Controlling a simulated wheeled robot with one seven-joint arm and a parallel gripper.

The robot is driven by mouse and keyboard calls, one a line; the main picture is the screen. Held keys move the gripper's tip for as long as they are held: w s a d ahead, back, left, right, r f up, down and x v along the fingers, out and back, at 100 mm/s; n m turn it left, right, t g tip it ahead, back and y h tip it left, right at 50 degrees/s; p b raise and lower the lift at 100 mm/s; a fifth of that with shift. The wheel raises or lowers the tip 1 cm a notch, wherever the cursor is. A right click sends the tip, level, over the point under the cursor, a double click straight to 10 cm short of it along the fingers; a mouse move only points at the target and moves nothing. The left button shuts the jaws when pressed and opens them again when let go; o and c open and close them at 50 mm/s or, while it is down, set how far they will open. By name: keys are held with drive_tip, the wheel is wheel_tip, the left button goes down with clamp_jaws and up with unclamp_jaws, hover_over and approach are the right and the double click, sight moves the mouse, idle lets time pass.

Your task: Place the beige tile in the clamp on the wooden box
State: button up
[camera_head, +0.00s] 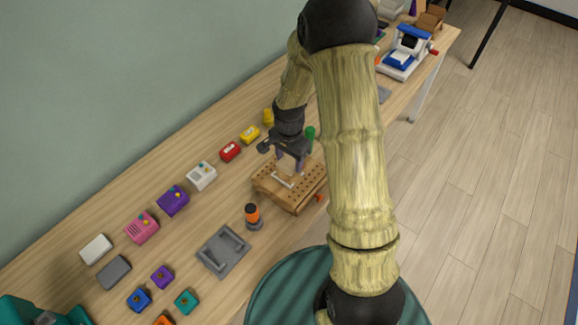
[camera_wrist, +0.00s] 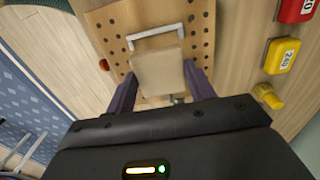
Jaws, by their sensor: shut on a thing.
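The beige tile (camera_wrist: 158,70) is held between the two purple fingers of my gripper (camera_wrist: 163,88). It shows small in the head view (camera_head: 285,167), partly hidden by the fingers. My gripper (camera_head: 290,158) is over the wooden box (camera_head: 300,199), whose top is perforated with holes; the box also fills the top of the wrist view (camera_wrist: 206,22). A light grey bracket (camera_wrist: 155,36), apparently part of the clamp, lies on the box just beyond the tile's far edge. I cannot tell whether the tile touches the bracket or the box top.
A grey tray (camera_head: 222,252) and an orange-and-black cylinder (camera_head: 252,214) stand left of the box. A green cylinder (camera_head: 310,133) is close behind the gripper. Red (camera_head: 229,151) and yellow (camera_head: 250,134) blocks lie along the wall side. A blue-and-white device (camera_head: 405,52) stands at the far end.

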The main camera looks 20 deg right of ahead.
sight(289, 162)
drive_tip(key=shift+f, duration=1.85)
drive_tip(key=shift+f, duration=0.1)
drive_tip(key=shift+f, duration=0.15)
drive_tip(key=o, duration=1)
wheel_tip(289, 162, up, 12)
drive_tip(key=shift+w+r+b, duration=0.15)
drive_tip(key=shift+r+b, duration=0.1)
drive_tip(key=shift+b, duration=0.05)
